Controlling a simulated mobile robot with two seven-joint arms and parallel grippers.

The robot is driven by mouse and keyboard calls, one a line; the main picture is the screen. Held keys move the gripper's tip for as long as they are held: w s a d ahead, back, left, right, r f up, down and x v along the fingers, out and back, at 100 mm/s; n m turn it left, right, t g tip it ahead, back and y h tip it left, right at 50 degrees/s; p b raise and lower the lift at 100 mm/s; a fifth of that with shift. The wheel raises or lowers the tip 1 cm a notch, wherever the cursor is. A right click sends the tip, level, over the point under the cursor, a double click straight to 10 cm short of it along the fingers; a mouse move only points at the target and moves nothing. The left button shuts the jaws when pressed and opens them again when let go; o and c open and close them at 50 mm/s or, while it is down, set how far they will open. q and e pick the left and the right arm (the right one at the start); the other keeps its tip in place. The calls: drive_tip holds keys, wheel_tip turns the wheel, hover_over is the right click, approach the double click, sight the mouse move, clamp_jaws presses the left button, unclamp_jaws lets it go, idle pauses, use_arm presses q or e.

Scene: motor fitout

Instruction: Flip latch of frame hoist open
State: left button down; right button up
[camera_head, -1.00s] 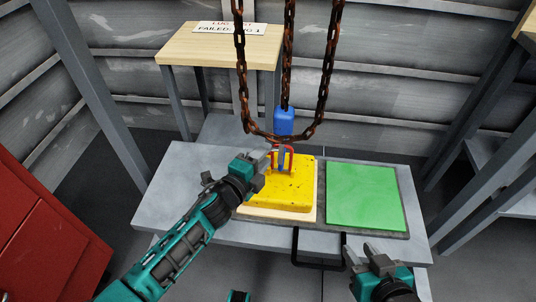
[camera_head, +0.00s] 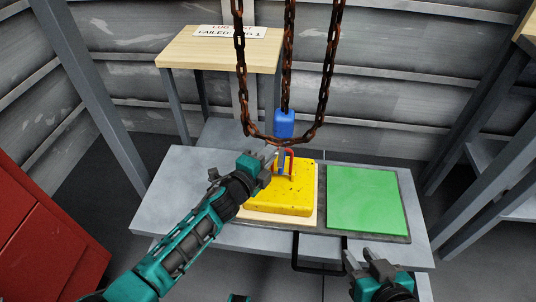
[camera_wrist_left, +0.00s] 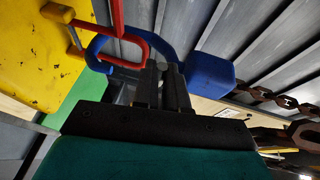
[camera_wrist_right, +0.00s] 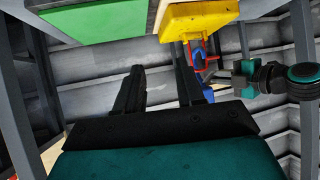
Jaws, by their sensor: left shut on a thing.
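The frame hoist's blue block (camera_head: 284,123) hangs on a rusty chain, with a blue hook (camera_wrist_left: 98,52) below it. The hook passes through the red handle (camera_head: 291,160) of a yellow block (camera_head: 285,195); hook and handle cross in the left wrist view. My left gripper (camera_head: 269,153) reaches in from the left, beside the hook. Its fingers (camera_wrist_left: 162,75) are closed on a small part at the hook's opening, apparently the latch, which they mostly hide. My right gripper (camera_head: 361,256) is open and empty at the table's front edge; its fingers (camera_wrist_right: 160,85) stand apart.
The yellow block rests on a light wooden board on the grey table (camera_head: 170,205), left of a green pad (camera_head: 365,197). Chain loops (camera_head: 322,95) hang close above my left gripper. A wooden stand (camera_head: 220,52) with a sign is behind. A red cabinet (camera_head: 40,235) stands left.

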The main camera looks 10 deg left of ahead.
drive_tip(key=shift+r, duration=0.1)
use_arm(q)
drive_tip(key=r+g+p, duration=0.1)
drive_tip(key=g+p, duration=0.1)
drive_tip(key=p, duration=0.7)
drive_tip(key=r+n+g+y+p, duration=0.1)
drive_tip(key=g+p, duration=0.2)
drive_tip(key=p, duration=0.6)
drive_tip(key=shift+d+r+n, duration=0.1)
drive_tip(key=shift+d+n, duration=0.1)
drive_tip(key=shift+n, duration=0.1)
use_arm(e)
drive_tip(key=s+d+r+h, duration=0.1)
drive_tip(key=d+r, duration=0.2)
drive_tip(key=r, duration=1)
drive_tip(key=shift+s, duration=0.25)
use_arm(q)
drive_tip(key=c, duration=1.2)
unclamp_jaws()
drive_tip(key=shift+a, duration=0.1)
drive_tip(key=shift+o, duration=0.2)
drive_tip(key=shift+r, duration=0.1)
use_arm(e)
drive_tip(key=shift+s, duration=0.1)
use_arm(q)
drive_tip(key=shift+w+a, duration=0.1)
use_arm(e)
drive_tip(key=shift+f, duration=0.1)
